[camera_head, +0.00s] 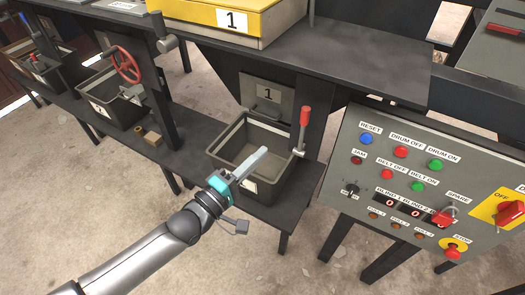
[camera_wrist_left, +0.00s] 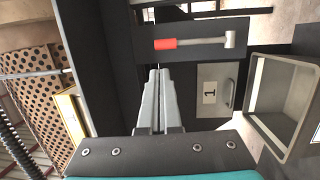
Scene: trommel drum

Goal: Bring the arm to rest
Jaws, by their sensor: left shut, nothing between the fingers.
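My left gripper (camera_head: 251,163) reaches in from the lower left in the head view. Its fingers are shut with nothing between them. From the head camera, the fingers overlap the open grey bin (camera_head: 232,135) below the number 1 plate (camera_head: 267,93). I cannot tell its exact height over the bin. In the left wrist view the shut fingers (camera_wrist_left: 157,85) point toward the dark frame, with the red-handled lever (camera_wrist_left: 180,44) ahead and the bin (camera_wrist_left: 252,120) to the right. My right gripper is not in view.
A control panel (camera_head: 415,205) with buttons and red switches stands at the right. A red-handled lever (camera_head: 303,125) rises beside the bin. A red handwheel (camera_head: 124,64) and another bin (camera_head: 100,105) are at the left. The floor (camera_head: 80,215) at lower left is bare.

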